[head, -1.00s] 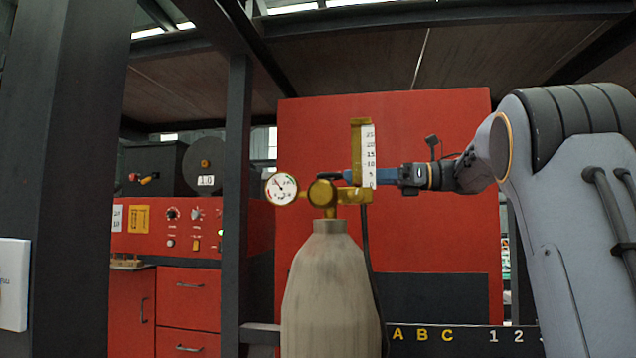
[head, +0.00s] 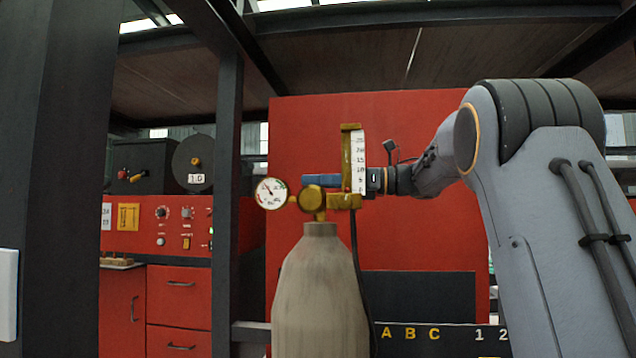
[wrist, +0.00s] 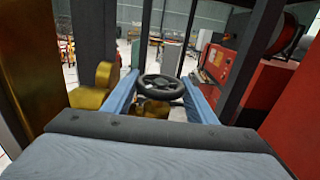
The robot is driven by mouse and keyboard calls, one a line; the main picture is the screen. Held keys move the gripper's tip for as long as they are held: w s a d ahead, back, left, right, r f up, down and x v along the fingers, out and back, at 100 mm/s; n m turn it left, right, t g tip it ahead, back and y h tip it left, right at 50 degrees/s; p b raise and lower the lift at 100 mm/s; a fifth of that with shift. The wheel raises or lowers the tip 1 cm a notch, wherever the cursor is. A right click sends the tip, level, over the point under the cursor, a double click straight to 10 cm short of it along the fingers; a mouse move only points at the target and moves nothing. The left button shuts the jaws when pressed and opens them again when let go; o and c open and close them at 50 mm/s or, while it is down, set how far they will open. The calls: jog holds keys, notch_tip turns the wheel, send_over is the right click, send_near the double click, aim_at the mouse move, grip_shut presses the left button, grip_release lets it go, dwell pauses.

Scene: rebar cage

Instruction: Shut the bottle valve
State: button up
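The grey gas bottle (head: 320,300) stands upright in the middle of the head view, with a brass valve and regulator body (head: 312,200) on top. My gripper (head: 322,181) reaches in from the right at the height of the bottle's top, its blue fingers behind the brass flow meter (head: 346,160). The valve's black handwheel (wrist: 163,87) lies between the two blue fingers in the wrist view; the fingers hide it in the head view. My gripper (wrist: 160,78) is open, one finger on each side of the wheel. Whether either finger touches the rim I cannot tell.
A round pressure gauge (head: 271,193) sticks out left of the valve. A black hose (head: 360,270) hangs down the bottle's right side. A brass part (wrist: 97,86) is close to the left finger in the wrist view. A dark post (head: 226,180) stands left of the bottle.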

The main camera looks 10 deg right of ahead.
jog(key=c, duration=0.4)
jog(key=shift+c, duration=0.2)
jog(key=m+t+b, duration=0.1)
jog(key=b, duration=0.2)
jog(key=shift+f+t+h+b, duration=0.1)
jog(key=shift+t+h+b, duration=0.25)
jog(key=shift+t+h, duration=0.05)
jog(key=shift+m+t+b, duration=0.3)
jog(key=shift+b, duration=0.1)
jog(key=o, duration=1)
jog(key=shift+o, duration=0.2)
jog(key=shift+r, duration=0.2)
notch_tip(320, 180, up, 10)
jog(key=p, duration=0.4)
jog(key=shift+p, duration=0.4)
